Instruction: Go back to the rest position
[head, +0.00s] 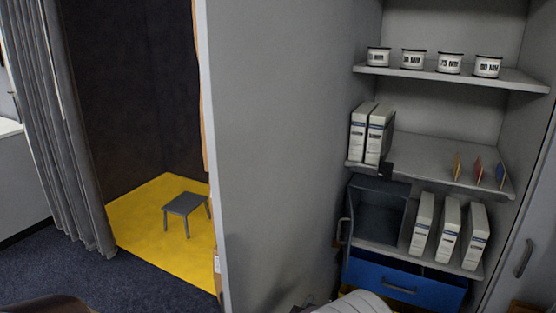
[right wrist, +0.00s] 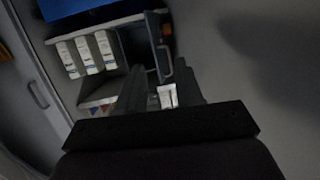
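My right gripper (right wrist: 161,68) shows in the right wrist view with its two dark fingers apart. The gap between them looks empty. A white binder (right wrist: 167,96) shows beyond the gap, apart from the fingers as far as I can tell. In the head view a pale rounded part of my right arm (head: 355,304) shows at the bottom edge, in front of the shelf unit; the fingers cannot be made out there. My left gripper is in neither view.
The grey shelf unit (head: 430,158) holds several cups (head: 448,63), binders (head: 379,133) and small coloured cards (head: 478,170). A grey bin (head: 377,217) stands above a blue drawer (head: 400,285). A grey wall panel (head: 270,130) separates it from a stool (head: 186,204) on yellow flooring (head: 140,225).

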